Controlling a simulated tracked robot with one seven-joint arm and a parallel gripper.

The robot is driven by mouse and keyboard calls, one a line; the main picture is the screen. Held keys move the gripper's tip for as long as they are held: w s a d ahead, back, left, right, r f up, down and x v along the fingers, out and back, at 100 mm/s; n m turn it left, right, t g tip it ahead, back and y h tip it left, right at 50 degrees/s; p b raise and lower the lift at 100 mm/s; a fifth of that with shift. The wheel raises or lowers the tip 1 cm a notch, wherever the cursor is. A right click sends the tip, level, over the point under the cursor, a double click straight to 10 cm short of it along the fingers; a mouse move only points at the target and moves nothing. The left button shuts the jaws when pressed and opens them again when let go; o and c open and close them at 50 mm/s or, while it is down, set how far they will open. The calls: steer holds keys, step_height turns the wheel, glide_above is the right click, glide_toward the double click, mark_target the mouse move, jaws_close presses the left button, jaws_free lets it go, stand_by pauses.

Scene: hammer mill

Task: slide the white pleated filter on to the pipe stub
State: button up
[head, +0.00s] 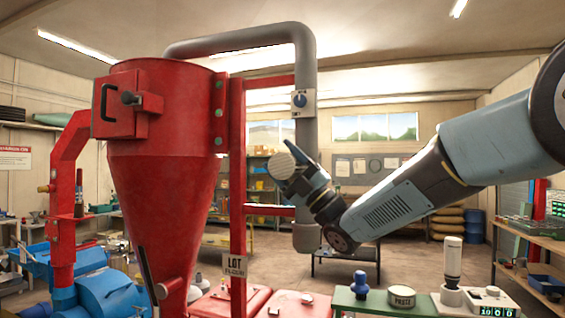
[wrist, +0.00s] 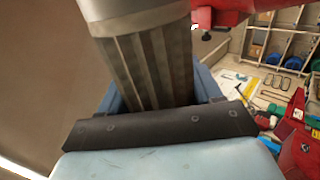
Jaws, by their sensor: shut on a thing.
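The pleated filter (wrist: 150,62) is a pale cylinder with a smooth band at its top end in the wrist view. In the head view its round whitish end (head: 279,165) shows at the tip of my gripper (head: 297,172). My gripper is shut on the filter and holds it in the air. The grey pipe (head: 306,130) comes over from the red cyclone and drops down behind my gripper. Its lower end (head: 306,238) has a wider collar and hangs below the filter in the picture. I cannot tell for sure which opening is the stub.
The red cyclone (head: 165,150) and a red post (head: 237,160) stand left of my gripper. Air right of the pipe holds my arm.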

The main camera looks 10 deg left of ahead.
steer(key=shift+w+d, duration=0.1)
steer(key=shift+w, duration=0.95)
steer(key=o, duration=1.2)
steer(key=w+v, duration=0.1)
steer(key=v, duration=1.2)
steer(key=shift+s+d+f, duration=0.25)
steer(key=shift+s+f, duration=0.15)
steer(key=shift+s, duration=0.1)
